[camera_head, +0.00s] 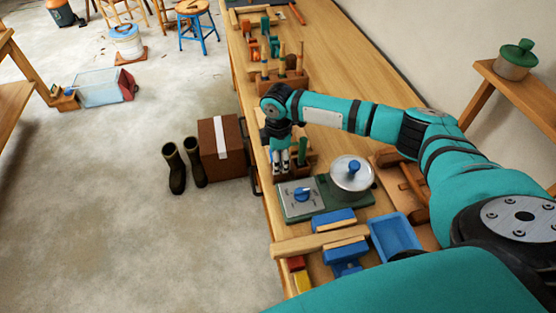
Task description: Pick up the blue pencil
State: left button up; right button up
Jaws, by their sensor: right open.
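My right arm reaches in from the right over the wooden workbench (338,68). My right gripper (280,168) points down near the bench's left edge, fingers open, with nothing seen between them. Just right of it stands a small brown wooden holder (309,166) with a green upright item (302,150) in it. The gripper partly hides this holder. I cannot make out a blue pencil; it may be hidden behind the gripper or too small to tell. My left gripper is not in view.
Close by are a grey panel with a blue knob (299,197), a lidded metal pot (351,178), a blue tray (396,237) and a blue vise (345,256). Tool racks (283,80) stand farther back. A brown box (221,150) and boots (176,170) are on the floor.

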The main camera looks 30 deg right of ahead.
jog(key=shift+f, duration=0.1)
grip_shut()
dwell(0.3)
